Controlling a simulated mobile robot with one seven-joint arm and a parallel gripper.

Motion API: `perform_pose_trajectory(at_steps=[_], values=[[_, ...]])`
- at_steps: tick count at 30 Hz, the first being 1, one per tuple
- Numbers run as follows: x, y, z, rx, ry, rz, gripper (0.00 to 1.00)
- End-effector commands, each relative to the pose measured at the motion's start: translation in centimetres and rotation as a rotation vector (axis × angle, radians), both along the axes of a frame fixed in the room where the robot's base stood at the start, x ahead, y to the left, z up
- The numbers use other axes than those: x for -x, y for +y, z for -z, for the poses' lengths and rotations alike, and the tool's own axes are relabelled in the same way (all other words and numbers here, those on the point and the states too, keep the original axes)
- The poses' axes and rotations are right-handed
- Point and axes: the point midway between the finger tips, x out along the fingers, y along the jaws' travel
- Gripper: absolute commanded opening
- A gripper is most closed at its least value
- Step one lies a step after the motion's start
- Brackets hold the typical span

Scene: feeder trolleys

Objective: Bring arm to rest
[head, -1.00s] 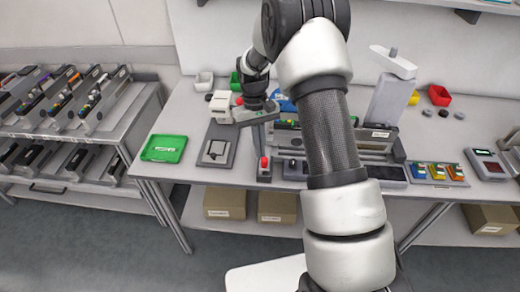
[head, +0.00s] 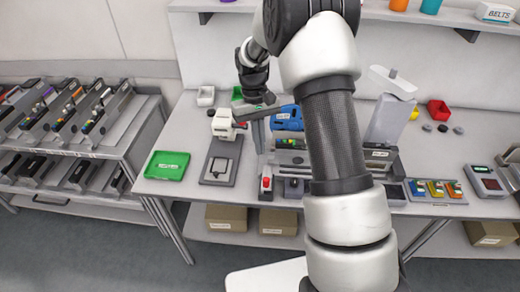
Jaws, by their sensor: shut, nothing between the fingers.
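My arm reaches up from the bottom right and bends down at the elbow toward the left part of the workbench (head: 180,195). My gripper (head: 260,146) points down over the bench, in front of the grey equipment behind it. Its fingers look thin and close together, with nothing seen in them. Whether the tips touch anything is hard to tell at this size. My upper arm hides part of the bench's middle.
A green tray (head: 167,165), a grey plate fixture (head: 220,160) and a white block-shaped device (head: 223,124) are left of the gripper. A feeder trolley (head: 100,140) stands left. A shelf (head: 420,14) hangs above.

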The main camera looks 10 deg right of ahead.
Motion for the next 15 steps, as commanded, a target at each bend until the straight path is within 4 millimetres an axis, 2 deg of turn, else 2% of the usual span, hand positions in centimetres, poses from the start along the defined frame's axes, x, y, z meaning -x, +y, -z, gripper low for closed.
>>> perform_pose_trajectory(at_steps=[4,15], values=[[0.08,0.06,-0.97,0.0,-0.001,0.0,0.0],[0.03,0.07,-0.97,0.0,-0.002,0.0,0.0]])
